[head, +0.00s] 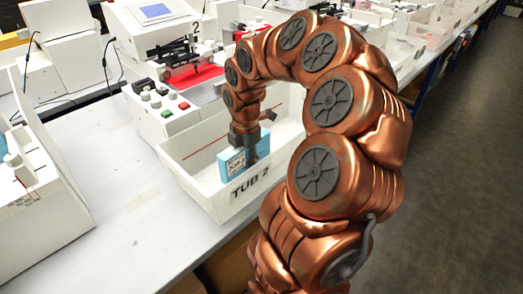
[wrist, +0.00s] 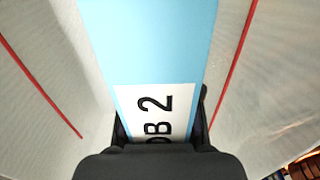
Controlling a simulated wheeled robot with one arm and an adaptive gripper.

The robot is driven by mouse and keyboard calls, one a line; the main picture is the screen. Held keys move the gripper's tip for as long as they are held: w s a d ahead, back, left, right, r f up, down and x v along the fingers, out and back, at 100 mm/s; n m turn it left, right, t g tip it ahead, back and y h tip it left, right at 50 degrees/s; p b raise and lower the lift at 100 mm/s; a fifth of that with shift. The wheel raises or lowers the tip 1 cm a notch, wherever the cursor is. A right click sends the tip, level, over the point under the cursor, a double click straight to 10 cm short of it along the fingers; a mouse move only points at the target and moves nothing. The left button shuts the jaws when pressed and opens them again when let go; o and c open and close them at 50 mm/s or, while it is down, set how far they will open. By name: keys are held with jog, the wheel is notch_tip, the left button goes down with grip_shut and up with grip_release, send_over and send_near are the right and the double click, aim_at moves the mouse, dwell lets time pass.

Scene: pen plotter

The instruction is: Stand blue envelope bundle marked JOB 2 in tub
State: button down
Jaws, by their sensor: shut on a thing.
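The blue envelope bundle (head: 233,165) is in my gripper (head: 243,138), over the near part of the white tub (head: 237,207) labelled TUB 2. My gripper is shut on the bundle and points down. In the wrist view the bundle (wrist: 150,45) fills the middle, with a white label reading "B 2" in part; the rest of the label is hidden by my gripper (wrist: 160,140). The tub's walls (wrist: 40,100) with red lines show on both sides. The bundle's lower part is inside the tub's opening; I cannot tell whether it touches the floor.
Behind the tub stands a white plotter machine (head: 165,115) with a red plate (head: 195,76), knobs and buttons. Another white machine (head: 35,190) stands at the left. The white table (head: 125,215) is clear between them. The floor (head: 455,180) is open at the right.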

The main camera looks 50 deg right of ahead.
jog(key=w+d, duration=0.1)
jog(key=d, duration=0.2)
jog(key=w+d+p, duration=0.1)
jog(key=d, duration=0.2)
jog(key=w+d+f, duration=0.1)
jog(key=d, duration=0.2)
jog(key=shift+w+d, duration=0.1)
jog(key=shift+d, duration=0.05)
jog(key=shift+f+p, duration=0.5)
jog(key=shift+f, duration=1.2)
jog(key=shift+f, duration=0.1)
jog(key=c, duration=0.8)
grip_release()
notch_tip(320, 180, up, 12)
jog(key=b, duration=0.1)
